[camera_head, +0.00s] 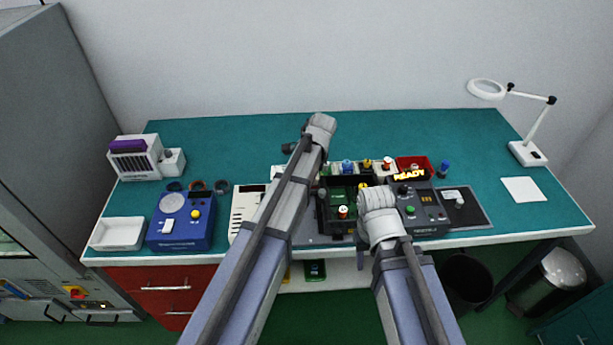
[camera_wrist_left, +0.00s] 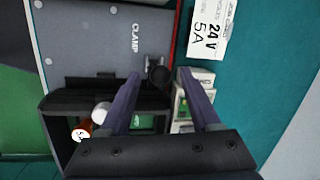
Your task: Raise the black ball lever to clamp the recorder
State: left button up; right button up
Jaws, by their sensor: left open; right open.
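The black ball lever (camera_wrist_left: 159,76) shows in the left wrist view beside the grey plate (camera_wrist_left: 85,38) marked CLAMP. My left gripper (camera_wrist_left: 161,73) is open, with one fingertip on each side of the ball; I cannot tell whether they touch it. A black fixture (camera_wrist_left: 58,104) lies below the plate, with a green part inside, partly hidden by a finger; I cannot tell whether this is the recorder. In the head view, my left arm hides the lever. My right gripper (camera_head: 376,197) is in front of the fixture's right side, its fingers hardly distinguishable.
A grey unit (camera_head: 429,215) with a READY sign stands right of the fixture. A red bin (camera_head: 427,163) and several coloured parts are behind. A blue box (camera_head: 183,236) and white tray (camera_head: 117,234) are at left. The teal table's back (camera_head: 230,135) is clear.

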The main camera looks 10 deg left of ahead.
pick_arm(q)
jog(key=shift+r, duration=0.15)
jog(key=p+v, duration=0.7)
jog(key=shift+r, duration=0.2)
jog(key=shift+s, duration=0.15)
jog(key=s+d+f+n+b, duration=0.1)
jog(key=s+d+n, duration=0.1)
jog(key=s, duration=0.6)
jog(key=s+d+f+n+g+b, duration=0.1)
jog(key=s+d+f+n, duration=0.1)
jog(key=s, duration=0.6)
jog(key=s+d+f+n+h+b, duration=0.1)
jog(key=s+d+n, duration=0.3)
jog(key=s, duration=0.4)
jog(key=shift+f+n+b, duration=0.3)
jog(key=shift+f+b, duration=0.2)
